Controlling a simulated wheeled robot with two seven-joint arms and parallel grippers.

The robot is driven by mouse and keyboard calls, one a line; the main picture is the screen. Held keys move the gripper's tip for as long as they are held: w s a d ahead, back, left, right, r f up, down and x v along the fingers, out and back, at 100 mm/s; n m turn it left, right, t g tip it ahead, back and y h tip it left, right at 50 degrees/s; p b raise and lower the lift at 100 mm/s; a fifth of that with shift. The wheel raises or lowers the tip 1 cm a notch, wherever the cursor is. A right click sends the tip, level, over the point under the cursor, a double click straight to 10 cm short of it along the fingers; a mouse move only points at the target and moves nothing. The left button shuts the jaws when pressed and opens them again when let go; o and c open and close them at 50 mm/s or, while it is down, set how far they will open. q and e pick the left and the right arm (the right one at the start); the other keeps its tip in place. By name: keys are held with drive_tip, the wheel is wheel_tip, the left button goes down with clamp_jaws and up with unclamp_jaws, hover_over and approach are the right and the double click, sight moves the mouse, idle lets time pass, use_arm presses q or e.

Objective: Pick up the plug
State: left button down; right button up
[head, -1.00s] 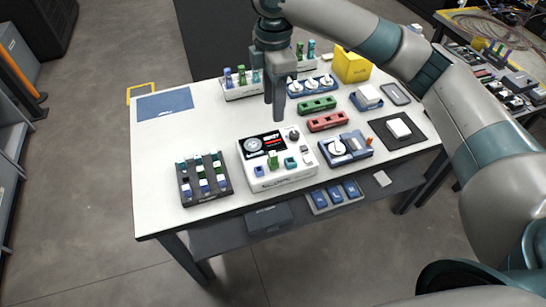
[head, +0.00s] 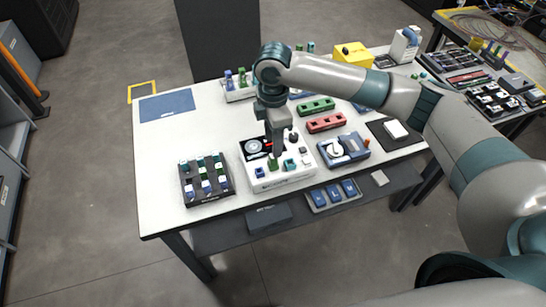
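A white device (head: 298,179) with a dark round dial panel stands at the table's front middle. On its front part sit small coloured plug-like pieces: a blue one (head: 259,172), a green one (head: 273,163) and a teal one (head: 290,164). Which of them is the plug I cannot tell. My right gripper (head: 277,152) points down over the device, its tips close behind and above the green piece. The arm hides part of the device's panel. Whether the fingers are apart or touch the green piece is too small to tell. My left gripper is not in view.
A black rack (head: 226,187) with several small connectors stands left of the device. A blue unit with a white reel (head: 336,149) is at its right, red (head: 326,122) and green (head: 316,105) blocks behind. A blue mat (head: 167,105) lies at the back left.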

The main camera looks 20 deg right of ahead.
sight(273, 162)
drive_tip(key=shift+f, duration=0.15)
drive_tip(key=shift+f+p, duration=0.25)
drive_tip(key=shift+p, duration=0.1)
wheel_tip(273, 162, down, 3)
drive_tip(key=shift+f+p, duration=0.1)
drive_tip(key=shift+p, duration=0.65)
drive_tip(key=shift+f, duration=0.65)
drive_tip(key=shift+c, duration=0.6)
clamp_jaws()
